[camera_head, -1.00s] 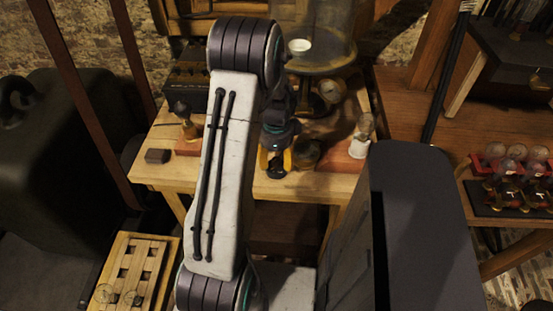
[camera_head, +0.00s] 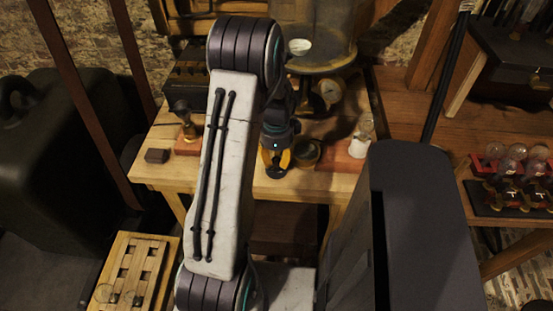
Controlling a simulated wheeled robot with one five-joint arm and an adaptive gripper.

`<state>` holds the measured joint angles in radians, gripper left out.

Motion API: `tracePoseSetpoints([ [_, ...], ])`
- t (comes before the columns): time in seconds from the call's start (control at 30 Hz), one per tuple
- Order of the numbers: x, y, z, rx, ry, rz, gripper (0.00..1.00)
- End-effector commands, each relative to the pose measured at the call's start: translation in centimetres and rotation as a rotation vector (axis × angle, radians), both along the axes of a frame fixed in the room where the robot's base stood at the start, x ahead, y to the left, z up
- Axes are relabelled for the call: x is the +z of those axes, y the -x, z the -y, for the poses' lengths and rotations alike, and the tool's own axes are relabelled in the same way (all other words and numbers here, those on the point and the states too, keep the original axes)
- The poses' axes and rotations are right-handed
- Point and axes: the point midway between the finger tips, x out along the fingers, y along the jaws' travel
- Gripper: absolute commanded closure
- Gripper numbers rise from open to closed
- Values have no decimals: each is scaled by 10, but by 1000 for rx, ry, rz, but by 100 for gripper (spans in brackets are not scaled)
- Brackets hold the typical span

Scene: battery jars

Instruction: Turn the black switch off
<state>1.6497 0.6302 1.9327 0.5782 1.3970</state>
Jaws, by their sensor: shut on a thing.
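My gripper (camera_head: 277,165) points down at the front of the wooden table, with its yellow-orange fingers close together around a small dark piece. This piece looks like the black switch (camera_head: 275,172), but the fingers hide most of it. Whether it is in its on or off position cannot be told. My arm covers the area to the left of the gripper.
A round brass-rimmed dark thing (camera_head: 307,153) stands just right of the gripper. A small dark block (camera_head: 157,156) lies at the table's left. A bulb on a reddish base (camera_head: 362,135) stands at right. A glass vessel (camera_head: 315,45) and a gauge (camera_head: 330,92) are behind.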

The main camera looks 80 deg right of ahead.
Motion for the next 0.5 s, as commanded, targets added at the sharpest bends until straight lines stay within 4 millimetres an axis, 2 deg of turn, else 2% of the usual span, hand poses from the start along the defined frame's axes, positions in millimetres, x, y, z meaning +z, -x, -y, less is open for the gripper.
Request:
tracePoseSetpoints([
  [0.27,-3,0,0,154,1,0,100],
  [0.5,-3,0,0,376,1,0,100],
])
